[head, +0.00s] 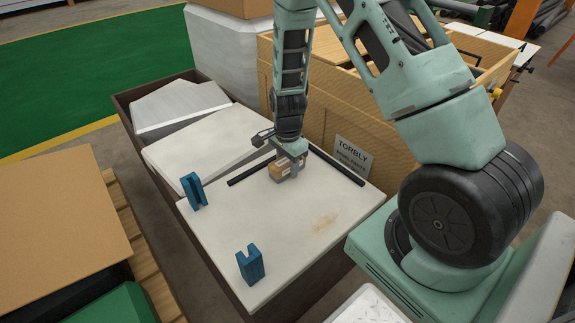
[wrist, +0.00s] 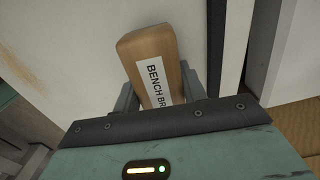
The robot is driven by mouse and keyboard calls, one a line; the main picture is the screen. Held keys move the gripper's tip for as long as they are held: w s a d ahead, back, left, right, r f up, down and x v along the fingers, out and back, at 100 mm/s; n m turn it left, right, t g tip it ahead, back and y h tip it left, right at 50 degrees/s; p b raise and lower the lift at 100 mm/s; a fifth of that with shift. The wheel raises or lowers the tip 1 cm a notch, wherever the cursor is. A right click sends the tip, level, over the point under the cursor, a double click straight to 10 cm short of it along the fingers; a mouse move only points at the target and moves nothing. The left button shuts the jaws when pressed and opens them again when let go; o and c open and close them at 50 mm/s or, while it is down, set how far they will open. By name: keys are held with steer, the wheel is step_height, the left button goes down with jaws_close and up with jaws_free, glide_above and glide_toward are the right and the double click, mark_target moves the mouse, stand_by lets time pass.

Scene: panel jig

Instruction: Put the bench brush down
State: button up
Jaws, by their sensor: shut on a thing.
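The bench brush (wrist: 150,62) is a wooden block with a white label reading "BENCH BR", the rest hidden by my gripper. In the head view the brush (head: 281,170) is a small tan block low over the white panel top. My gripper (head: 290,166) points down and is shut on it, with a finger on each side in the wrist view. I cannot tell whether the brush touches the panel (head: 263,232). A brownish dusty smudge (head: 325,223) lies on the panel, nearer to me than the brush.
Two blue slotted holders (head: 194,191) (head: 250,264) stand along the panel's left side. Dark strips (head: 337,167) lie on the panel near the gripper. A wooden crate with a TORBLY sign (head: 353,157) stands just behind. The panel's middle and front are clear.

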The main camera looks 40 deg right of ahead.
steer(key=shift+f, duration=0.1)
steer(key=o, duration=1.1)
